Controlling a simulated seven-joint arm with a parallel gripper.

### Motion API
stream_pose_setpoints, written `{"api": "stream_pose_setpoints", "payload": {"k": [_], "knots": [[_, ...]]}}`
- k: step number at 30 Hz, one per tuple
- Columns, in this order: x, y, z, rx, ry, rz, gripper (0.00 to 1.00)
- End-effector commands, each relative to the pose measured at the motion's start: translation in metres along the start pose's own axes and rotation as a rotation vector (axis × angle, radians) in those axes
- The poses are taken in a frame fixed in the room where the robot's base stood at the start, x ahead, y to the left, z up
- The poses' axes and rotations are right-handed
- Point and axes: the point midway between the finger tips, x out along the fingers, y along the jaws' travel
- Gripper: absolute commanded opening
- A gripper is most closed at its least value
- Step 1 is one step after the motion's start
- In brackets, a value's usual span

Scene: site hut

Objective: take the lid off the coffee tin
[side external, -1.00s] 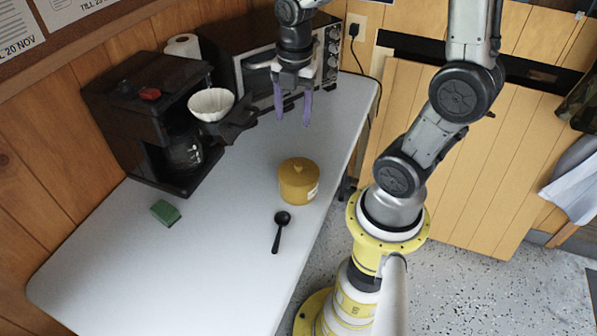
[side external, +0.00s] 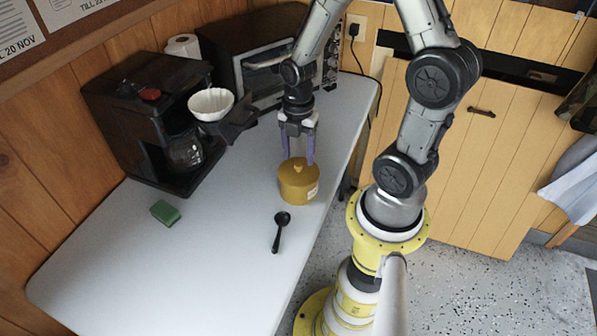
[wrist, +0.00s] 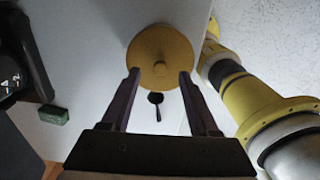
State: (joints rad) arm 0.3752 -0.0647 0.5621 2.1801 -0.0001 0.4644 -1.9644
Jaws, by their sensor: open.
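The coffee tin (side external: 299,187) is a round mustard-yellow tin standing upright on the white table. Its yellow lid (side external: 298,172), with a small knob on top, is on the tin; in the wrist view the lid (wrist: 160,62) shows as a disc from above. In the wrist view the gripper (wrist: 159,74) is open, with the fingers apart near the lid's lower edge. I cannot tell whether they touch it. Nothing is held.
A black scoop (side external: 279,230) lies in front of the tin, and a green sponge (side external: 165,212) lies to the left. A black coffee maker (side external: 150,130) and a toaster oven (side external: 265,70) stand behind. The table's front left is clear.

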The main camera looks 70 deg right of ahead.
Motion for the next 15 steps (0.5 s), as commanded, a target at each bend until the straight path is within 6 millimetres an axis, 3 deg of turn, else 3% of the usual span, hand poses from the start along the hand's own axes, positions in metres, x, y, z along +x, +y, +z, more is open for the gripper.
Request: {"api": "stream_pose_setpoints", "payload": {"k": [6, 14, 15], "knots": [[0.025, -0.001, 0.000, 0.000, 0.000, -0.001, 0.61], [0.027, 0.000, 0.000, 0.000, 0.000, 0.001, 0.61], [0.027, 0.000, 0.000, 0.000, 0.000, 0.001, 0.56]]}}
